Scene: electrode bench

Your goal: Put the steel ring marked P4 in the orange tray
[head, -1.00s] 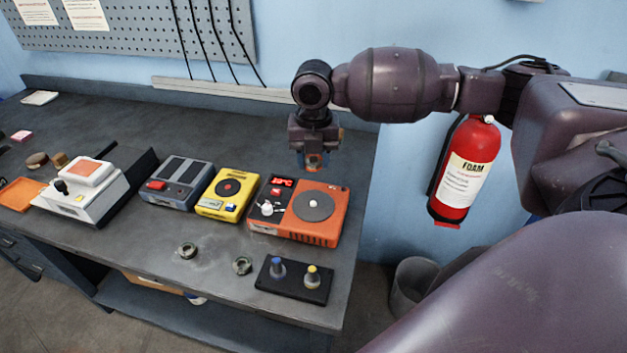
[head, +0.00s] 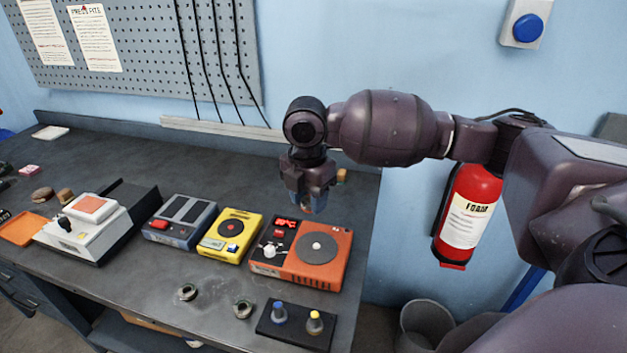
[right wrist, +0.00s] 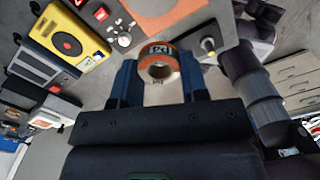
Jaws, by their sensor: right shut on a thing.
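My right gripper (head: 312,208) hangs in the air above the back of the orange device. In the right wrist view its two blue fingers (right wrist: 158,76) are closed on the steel ring (right wrist: 157,70). The ring has an orange band and a dark label that seems to read P4. The orange tray (head: 20,230) lies at the far left of the bench, far from the gripper, and its bare surface shows. My left gripper is not in view.
On the bench stand a white press (head: 85,232), a grey device (head: 180,222), a yellow device (head: 231,235) and the orange device (head: 330,260). Two loose rings (head: 187,292) (head: 243,309) and a black block (head: 296,328) with two knobs lie in front. A fire extinguisher (head: 468,212) hangs at right.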

